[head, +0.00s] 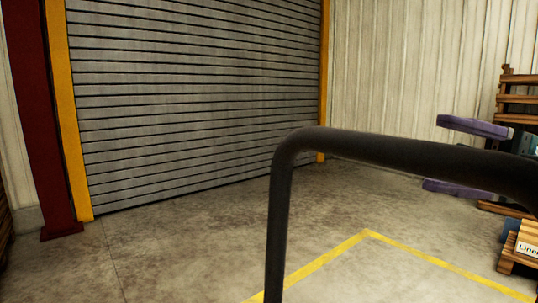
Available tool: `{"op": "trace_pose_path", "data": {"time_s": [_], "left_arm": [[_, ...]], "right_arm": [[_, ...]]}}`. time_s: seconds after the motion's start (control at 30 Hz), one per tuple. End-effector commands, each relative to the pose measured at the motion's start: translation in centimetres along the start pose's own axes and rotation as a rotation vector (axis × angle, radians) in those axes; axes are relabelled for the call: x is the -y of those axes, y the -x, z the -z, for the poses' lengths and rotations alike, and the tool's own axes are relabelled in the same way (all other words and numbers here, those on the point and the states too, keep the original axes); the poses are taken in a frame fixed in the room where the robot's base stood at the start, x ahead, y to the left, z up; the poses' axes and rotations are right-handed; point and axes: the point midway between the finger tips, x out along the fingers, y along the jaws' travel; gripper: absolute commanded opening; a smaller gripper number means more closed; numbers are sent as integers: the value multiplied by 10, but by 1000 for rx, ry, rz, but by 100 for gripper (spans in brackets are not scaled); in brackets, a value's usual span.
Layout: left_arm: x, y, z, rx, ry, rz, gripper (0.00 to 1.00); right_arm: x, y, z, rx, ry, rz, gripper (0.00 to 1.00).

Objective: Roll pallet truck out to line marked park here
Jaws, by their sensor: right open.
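A thick black handle bar (400,153), which looks like the pallet truck's handle, crosses the foreground. It bends down at its left end and runs out of the bottom of the view. The truck's forks and body are not in view. My right gripper (433,154) is at the right, with its purple fingers apart, one above and one below the bar in the picture. I cannot tell whether they touch it. A yellow floor line (325,262) forms a corner beyond the bar. No "park here" wording is readable. My left gripper is not in view.
A grey roller door (190,100) with yellow side posts stands ahead, with a dark red column (45,120) at its left. Wooden pallets (518,100) are stacked at the right edge, near a partly cut-off label (528,248). The concrete floor before the door is clear.

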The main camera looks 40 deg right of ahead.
Motion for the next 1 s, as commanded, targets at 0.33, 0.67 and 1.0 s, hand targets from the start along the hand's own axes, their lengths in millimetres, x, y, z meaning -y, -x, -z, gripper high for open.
{"op": "trace_pose_path", "data": {"time_s": [0.33,0.67,1.0], "left_arm": [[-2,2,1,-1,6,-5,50],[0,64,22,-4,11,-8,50],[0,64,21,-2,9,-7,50]], "right_arm": [[-2,1,0,-1,1,6,64],[-23,-35,-2,-3,131,342,64],[0,-81,-5,-2,149,364,64]]}}
